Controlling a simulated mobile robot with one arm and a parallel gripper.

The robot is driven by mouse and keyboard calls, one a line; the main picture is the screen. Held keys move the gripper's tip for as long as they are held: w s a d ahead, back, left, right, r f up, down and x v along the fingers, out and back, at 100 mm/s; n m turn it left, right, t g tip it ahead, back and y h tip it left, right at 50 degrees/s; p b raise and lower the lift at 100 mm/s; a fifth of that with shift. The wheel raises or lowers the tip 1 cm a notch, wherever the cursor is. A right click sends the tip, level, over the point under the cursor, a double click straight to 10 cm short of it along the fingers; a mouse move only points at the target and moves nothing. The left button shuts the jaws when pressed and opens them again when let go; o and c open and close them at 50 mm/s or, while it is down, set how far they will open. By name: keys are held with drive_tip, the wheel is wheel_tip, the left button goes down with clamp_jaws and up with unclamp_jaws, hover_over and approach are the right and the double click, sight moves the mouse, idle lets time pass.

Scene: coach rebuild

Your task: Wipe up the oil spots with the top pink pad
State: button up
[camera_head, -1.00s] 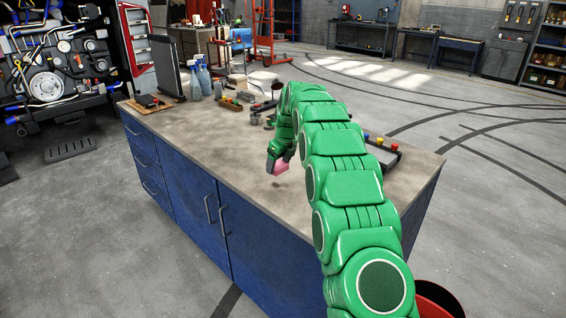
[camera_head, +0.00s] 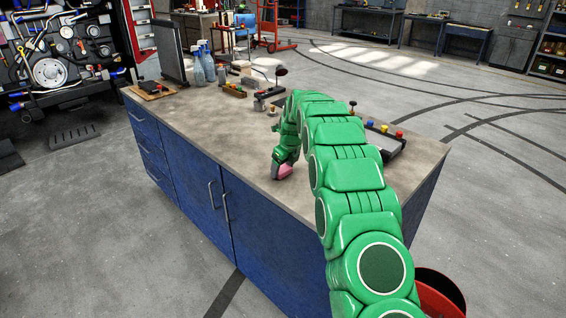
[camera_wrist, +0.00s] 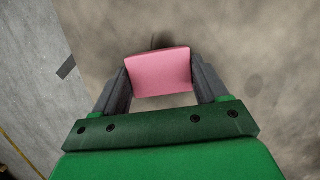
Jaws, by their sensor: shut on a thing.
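My gripper (camera_head: 281,160) is shut on a pink pad (camera_wrist: 159,73), with one grey finger on each side of it. The pad (camera_head: 285,172) is low at the worktop near the front edge of the blue workbench (camera_head: 190,117); I cannot tell for sure whether it touches. In the wrist view a dark oil spot (camera_wrist: 160,41) shows right at the pad's far edge, partly hidden by the pad. A fainter dark patch (camera_wrist: 254,85) shows to the right of the gripper. My arm hides part of the worktop.
Spray bottles (camera_head: 207,66) and a dark upright panel (camera_head: 171,54) stand at the worktop's far left. Small tools and a clamp-like item (camera_head: 262,101) stand behind my gripper. A dark box with coloured knobs (camera_head: 386,141) sits right of my arm. The worktop's left middle is clear.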

drive_tip(key=shift+w+a, duration=0.1)
drive_tip(key=shift+c, duration=0.4)
drive_tip(key=shift+w+a+f, duration=0.15)
drive_tip(key=shift+w, duration=0.05)
drive_tip(key=shift+w+a, duration=0.65)
drive_tip(key=shift+a, duration=0.05)
drive_tip(key=shift+w+a, duration=0.45)
drive_tip(key=shift+w, duration=0.05)
drive_tip(key=shift+s+d, duration=1.45)
drive_tip(key=shift+s, duration=0.1)
drive_tip(key=shift+w+r, duration=0.15)
drive_tip(key=shift+r, duration=3.9)
